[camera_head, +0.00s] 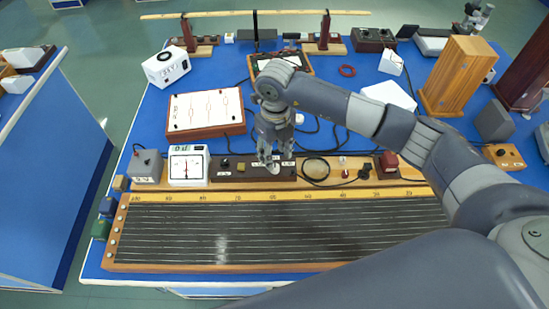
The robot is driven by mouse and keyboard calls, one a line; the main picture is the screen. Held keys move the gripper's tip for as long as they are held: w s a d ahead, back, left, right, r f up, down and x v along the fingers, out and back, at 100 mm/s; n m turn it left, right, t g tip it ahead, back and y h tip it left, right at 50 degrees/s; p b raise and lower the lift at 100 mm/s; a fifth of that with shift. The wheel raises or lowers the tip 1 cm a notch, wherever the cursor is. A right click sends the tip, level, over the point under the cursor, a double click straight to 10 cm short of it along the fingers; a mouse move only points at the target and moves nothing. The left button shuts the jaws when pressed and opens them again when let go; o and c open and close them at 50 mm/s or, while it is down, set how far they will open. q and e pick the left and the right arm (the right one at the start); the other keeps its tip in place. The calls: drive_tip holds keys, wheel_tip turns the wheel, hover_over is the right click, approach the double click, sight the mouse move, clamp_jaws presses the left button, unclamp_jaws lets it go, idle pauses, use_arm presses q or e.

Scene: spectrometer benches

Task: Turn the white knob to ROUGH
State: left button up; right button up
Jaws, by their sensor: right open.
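A dark switch panel (222,174) lies along the back edge of the long wire board. It carries small dark knobs on its left part and small pale labels. The white knob (272,169) sits on the panel, just below my right gripper (270,161). My right gripper points down with its fingers apart, at or very close to the knob. I cannot tell whether the fingers touch it. The label words are too small to read. My left gripper is not in view.
A white meter (188,166) and a grey box (148,166) stand left of the panel. The long wire board (270,232) lies in front. A white-topped board (206,111) lies behind. Black cables loop to the right. A wooden block (457,77) stands at the back right.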

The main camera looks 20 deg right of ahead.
sight(275, 166)
drive_tip(key=f+p, duration=0.1)
drive_tip(key=f, duration=0.4)
drive_tip(key=shift+w+f, duration=0.15)
drive_tip(key=shift+w, duration=0.05)
drive_tip(key=c, duration=0.3)
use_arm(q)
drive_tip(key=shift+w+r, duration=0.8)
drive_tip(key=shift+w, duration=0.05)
use_arm(e)
clamp_jaws()
